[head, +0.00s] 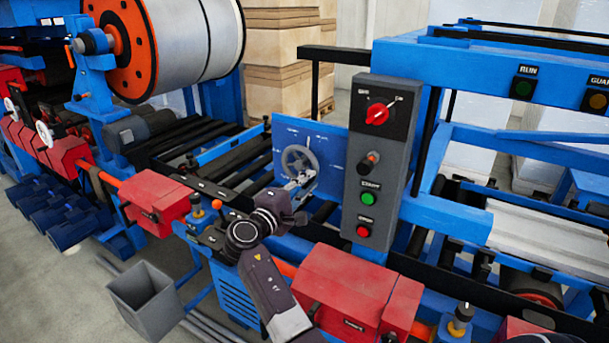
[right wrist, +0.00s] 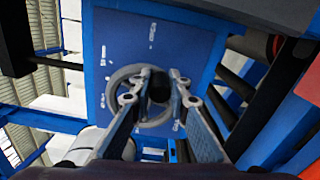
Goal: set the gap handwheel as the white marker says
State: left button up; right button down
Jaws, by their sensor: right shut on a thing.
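The grey gap handwheel (head: 291,152) is mounted on a blue panel (head: 335,143). It also shows in the right wrist view as a grey ring (right wrist: 113,83) behind my fingers. White marks stand around the wheel on the panel; a longer white mark (head: 308,142) is above it, and it shows in the right wrist view too (right wrist: 153,33). My right gripper (head: 304,178) is at the lower part of the wheel. In the right wrist view its fingers (right wrist: 160,80) are shut on the handwheel, in front of its dark middle. The exact contact is partly hidden. My left gripper is not in view.
A grey control box (head: 384,150) with a red selector and buttons stands close to the right of the panel. Red covers (head: 340,285) and blue frame beams surround my right arm. A grey bin (head: 145,300) stands on the floor at lower left.

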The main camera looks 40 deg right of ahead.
aim_at(302, 151)
notch_tip(302, 151, up, 5)
jog(key=n+p, duration=0.7)
jog(key=p, duration=0.1)
jog(key=shift+f, duration=0.15)
jog(key=shift+w+n+p, duration=0.1)
jog(key=shift+n+p, duration=0.35)
jog(key=shift+n, duration=0.15)
jog(key=shift+w+r+n+p, duration=0.2)
jog(key=shift+r+n+p, duration=0.2)
jog(key=shift+n, duration=0.5)
jog(key=shift+w+a+r+n, duration=0.15)
jog(key=shift+w+r+n, duration=0.05)
jog(key=shift+n, duration=0.7)
jog(key=n, duration=0.1)
jog(key=w+n, duration=0.1)
jog(key=n, duration=0.1)
jog(key=r+n, duration=0.1)
jog(key=shift+w+a, duration=0.2)
jog(key=shift+a, duration=0.1)
jog(key=shift+w+a+r+n, duration=0.1)
jog(key=shift+w+n, duration=0.15)
jog(key=shift+n, duration=0.45)
jog(key=shift+w+a+n, duration=0.1)
jog(key=shift+w+n, duration=0.1)
jog(key=shift+n, duration=0.5)
jog(key=c, duration=1.8)
grip_release()
jog(key=shift+w, duration=0.1)
